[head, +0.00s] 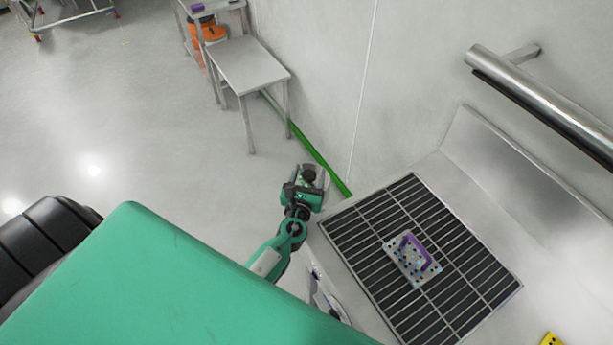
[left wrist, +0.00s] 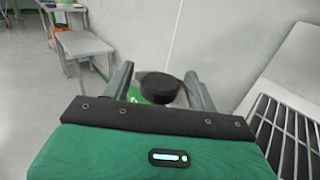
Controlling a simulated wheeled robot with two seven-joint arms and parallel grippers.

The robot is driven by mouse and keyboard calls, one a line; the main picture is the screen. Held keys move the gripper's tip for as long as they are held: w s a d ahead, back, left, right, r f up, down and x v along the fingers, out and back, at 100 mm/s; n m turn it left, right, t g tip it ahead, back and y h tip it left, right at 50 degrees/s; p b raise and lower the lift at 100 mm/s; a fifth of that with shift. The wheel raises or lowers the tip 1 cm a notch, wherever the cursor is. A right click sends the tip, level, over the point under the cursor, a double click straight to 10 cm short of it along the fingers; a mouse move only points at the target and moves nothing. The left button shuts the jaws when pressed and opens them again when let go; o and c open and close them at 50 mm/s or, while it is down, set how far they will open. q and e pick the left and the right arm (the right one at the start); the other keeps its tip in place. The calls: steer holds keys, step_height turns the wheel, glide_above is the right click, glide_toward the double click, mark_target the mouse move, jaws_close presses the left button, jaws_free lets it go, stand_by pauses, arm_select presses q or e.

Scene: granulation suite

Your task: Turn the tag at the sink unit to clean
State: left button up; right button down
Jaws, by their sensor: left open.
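The sink unit (head: 465,145) is pale metal with a dark barred grate (head: 350,240), at the right of the head view; the grate's edge also shows in the left wrist view (left wrist: 285,130). My left gripper (head: 312,180) is open just beyond the grate's far left corner. In the left wrist view, a black round disc (left wrist: 159,86) shows between the two fingers of my left gripper (left wrist: 160,78). I cannot tell whether the fingers touch it or whether it is the tag. No readable clean marking shows. My right gripper is not in view.
A perforated metal plate with a purple handle (head: 412,250) lies on the grate. A thick steel rail (head: 530,95) runs along the wall. A yellow piece (head: 552,339) shows at the lower edge. A small metal table (head: 248,63) stands beyond; open floor is left.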

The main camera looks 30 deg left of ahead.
arm_select(q)
steer(key=b+v, duration=0.4)
steer(key=v, duration=0.8)
steer(key=shift+s+d+f, duration=0.1)
steer(key=shift+f, duration=0.1)
steer(key=shift+b+v, duration=0.3)
steer(key=shift+v, duration=0.5)
steer(key=shift+r, duration=0.2)
